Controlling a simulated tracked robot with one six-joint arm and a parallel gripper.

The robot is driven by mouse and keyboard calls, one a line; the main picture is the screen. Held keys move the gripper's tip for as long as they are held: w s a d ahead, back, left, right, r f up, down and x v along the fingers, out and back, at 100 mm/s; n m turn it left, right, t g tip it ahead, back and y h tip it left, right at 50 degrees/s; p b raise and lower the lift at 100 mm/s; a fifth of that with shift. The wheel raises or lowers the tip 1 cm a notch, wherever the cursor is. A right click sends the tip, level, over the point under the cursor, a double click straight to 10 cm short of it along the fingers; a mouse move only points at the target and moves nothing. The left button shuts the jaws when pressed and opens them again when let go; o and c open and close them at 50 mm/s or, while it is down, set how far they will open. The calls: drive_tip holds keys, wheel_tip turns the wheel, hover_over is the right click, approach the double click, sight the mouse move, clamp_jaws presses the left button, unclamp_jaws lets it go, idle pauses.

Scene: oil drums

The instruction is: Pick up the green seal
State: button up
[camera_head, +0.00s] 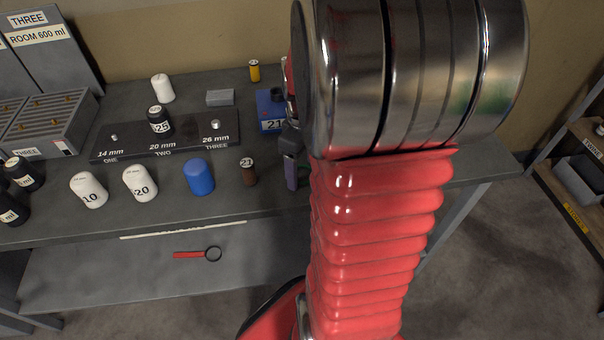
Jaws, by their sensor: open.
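I see no green seal in this view; my arm hides part of the bench's right side. My gripper (291,172) shows only in part, at the left edge of my red arm, over the bench's right part. One dark finger with a purplish face points down there, and the rest is hidden behind the arm. The jaws are open, and I see nothing held in them.
A red-handled magnifier (190,255) lies on the lower shelf. Another shelf (575,185) stands far right.

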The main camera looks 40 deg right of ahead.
drive_tip(key=shift+c, duration=0.4)
drive_tip(key=c, duration=1)
wheel_tip(320, 180, up, 10)
drive_tip(key=shift+s, duration=0.1)
idle(0.6)
